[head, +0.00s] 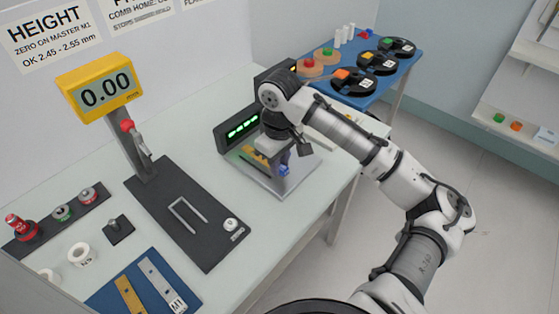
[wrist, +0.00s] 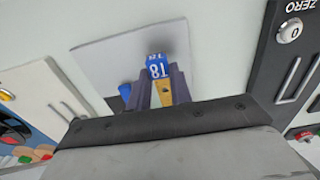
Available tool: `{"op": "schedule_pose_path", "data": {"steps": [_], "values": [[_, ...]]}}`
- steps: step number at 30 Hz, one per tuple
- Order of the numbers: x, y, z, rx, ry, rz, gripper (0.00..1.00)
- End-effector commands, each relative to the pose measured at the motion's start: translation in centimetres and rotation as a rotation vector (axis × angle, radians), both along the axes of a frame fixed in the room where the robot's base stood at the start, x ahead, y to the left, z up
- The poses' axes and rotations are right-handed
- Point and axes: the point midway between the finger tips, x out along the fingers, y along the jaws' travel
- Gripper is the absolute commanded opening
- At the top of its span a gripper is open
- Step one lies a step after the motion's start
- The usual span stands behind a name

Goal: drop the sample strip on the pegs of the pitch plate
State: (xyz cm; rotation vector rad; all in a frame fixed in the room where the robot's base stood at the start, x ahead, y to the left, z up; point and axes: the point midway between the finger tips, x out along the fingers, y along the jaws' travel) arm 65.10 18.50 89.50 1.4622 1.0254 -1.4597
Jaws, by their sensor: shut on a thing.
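My gripper (head: 270,158) is shut on the sample strip, a brass-yellow strip (wrist: 164,92) with a blue tab (wrist: 157,67) reading T8. In the head view the strip's yellow part (head: 256,157) shows below my gripper. My gripper (wrist: 161,90) is over the pale metal plate (wrist: 100,52), which looks like the pitch plate; its bare front shows in the head view (head: 278,187). I cannot make out the pegs, nor whether the strip touches the plate.
A dark display (head: 238,127) with green dashes stands behind the plate. The black height gauge base (head: 190,225) is to its left. A blue mat (head: 108,298) with two strips lies front left. A blue table (head: 345,72) with reels stands at the back.

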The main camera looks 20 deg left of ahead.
Motion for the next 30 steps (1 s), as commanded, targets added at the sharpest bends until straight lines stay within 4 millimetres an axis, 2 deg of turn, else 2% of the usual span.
{"op": "schedule_pose_path", "data": {"steps": [14, 30], "values": [[0.0, 0.0, -0.1, 0.0, 0.0, 0.0, 0.0], [0.0, 0.0, -1.4, 0.0, 0.001, 0.0, 0.0]]}}
